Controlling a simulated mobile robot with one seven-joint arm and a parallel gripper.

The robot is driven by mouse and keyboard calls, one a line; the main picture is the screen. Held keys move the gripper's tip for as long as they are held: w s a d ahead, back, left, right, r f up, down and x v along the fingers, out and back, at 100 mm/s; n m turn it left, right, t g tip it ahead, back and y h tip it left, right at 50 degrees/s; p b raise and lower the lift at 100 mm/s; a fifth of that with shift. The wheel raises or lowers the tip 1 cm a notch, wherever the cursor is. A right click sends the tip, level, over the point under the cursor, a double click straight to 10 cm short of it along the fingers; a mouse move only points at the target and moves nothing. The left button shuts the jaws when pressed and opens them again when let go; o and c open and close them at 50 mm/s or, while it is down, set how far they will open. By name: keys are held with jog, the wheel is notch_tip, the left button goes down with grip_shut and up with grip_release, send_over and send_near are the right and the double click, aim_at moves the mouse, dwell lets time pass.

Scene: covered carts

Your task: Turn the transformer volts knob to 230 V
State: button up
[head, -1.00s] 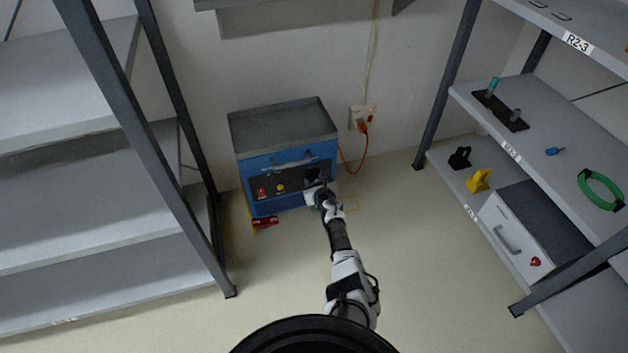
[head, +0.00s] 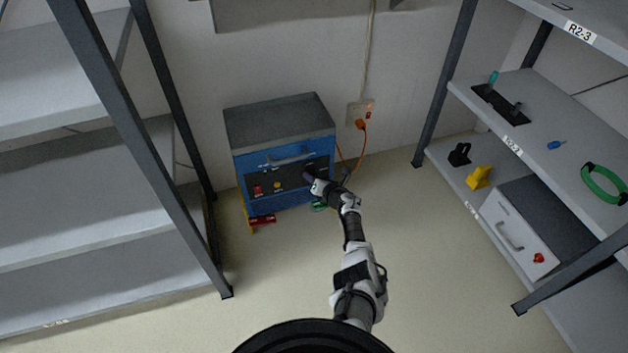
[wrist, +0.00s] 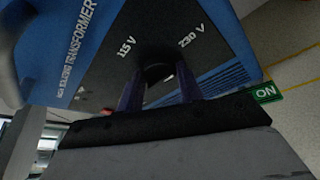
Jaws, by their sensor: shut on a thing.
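The transformer (head: 285,160) is a blue box with a grey top, standing on the floor against the wall. Its dark front panel carries the volts knob (wrist: 157,73), a dark round knob with the marks "115 V" and "230 V" on either side in the wrist view. My gripper (wrist: 158,88) is shut on the knob, with one dark purple finger on each side of it. In the head view my gripper (head: 310,178) covers the right part of the panel and hides the knob. The knob's pointer is too dark to read.
A red switch (head: 257,190) and a yellow button (head: 278,185) sit left on the panel. An orange cable (head: 362,150) runs from the wall socket (head: 358,112). Shelves (head: 95,195) stand left and right. A green "ON" tag (wrist: 266,93) is near the floor.

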jog(key=shift+w+r, duration=0.1)
dwell(0.4)
jog(key=o, duration=1)
jog(key=p+v, duration=0.9)
jog(key=v, duration=0.4)
jog(key=shift+s+d, duration=0.3)
jog(key=shift+d, duration=0.05)
jog(key=shift+r, duration=0.1)
